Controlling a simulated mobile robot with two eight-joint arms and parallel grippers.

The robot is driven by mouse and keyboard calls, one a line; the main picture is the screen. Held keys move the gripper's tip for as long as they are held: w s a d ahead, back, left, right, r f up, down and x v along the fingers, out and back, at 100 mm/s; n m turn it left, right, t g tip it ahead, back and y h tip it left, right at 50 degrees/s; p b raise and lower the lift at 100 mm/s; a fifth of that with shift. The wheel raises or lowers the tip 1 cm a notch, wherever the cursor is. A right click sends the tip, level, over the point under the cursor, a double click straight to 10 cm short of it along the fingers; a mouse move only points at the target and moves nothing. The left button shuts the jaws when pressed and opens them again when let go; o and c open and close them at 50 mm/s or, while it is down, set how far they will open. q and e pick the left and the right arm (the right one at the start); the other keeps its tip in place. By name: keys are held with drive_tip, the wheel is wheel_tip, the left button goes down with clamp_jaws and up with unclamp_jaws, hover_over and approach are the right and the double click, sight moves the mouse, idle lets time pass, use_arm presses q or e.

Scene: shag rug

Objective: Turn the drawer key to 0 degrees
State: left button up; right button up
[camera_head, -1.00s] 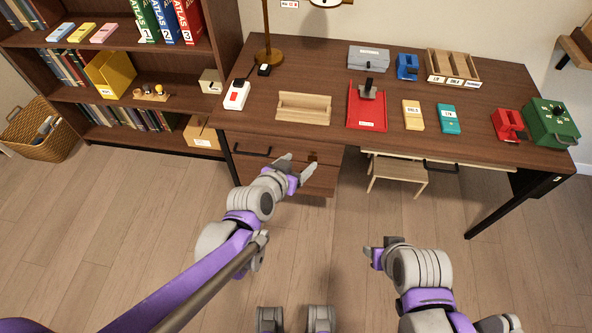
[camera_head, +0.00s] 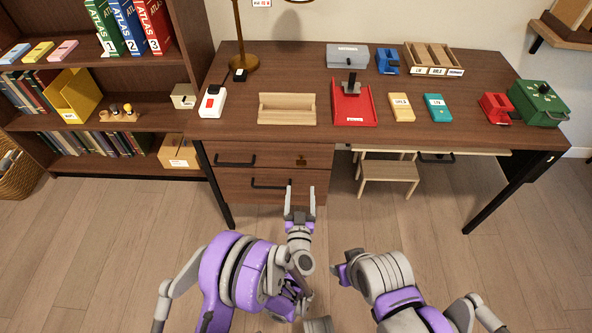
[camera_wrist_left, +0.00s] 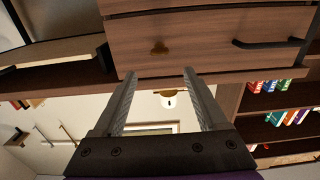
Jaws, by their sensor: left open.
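The drawer key (camera_head: 301,160) is a small brassy piece at the right of the upper drawer front (camera_head: 262,156). It also shows in the left wrist view (camera_wrist_left: 159,47), on the wooden front, too small to read its angle exactly. My left gripper (camera_head: 301,198) is open and empty, in front of the drawers and lower than the key in the head view. In the left wrist view, its two fingers (camera_wrist_left: 159,75) point toward the key, with a gap between tips and key. My right gripper (camera_head: 342,271) is low at the right, its jaws unclear.
The upper drawer has a black handle (camera_head: 235,163) left of the key; the lower drawer has another (camera_head: 271,184). The desk top (camera_head: 300,75) overhangs above, with a wooden tray (camera_head: 287,109) near its edge. A small stool (camera_head: 388,171) stands under the desk at the right.

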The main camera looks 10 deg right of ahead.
sight(301, 166)
use_arm(q)
drive_tip(key=x, duration=1)
clamp_jaws()
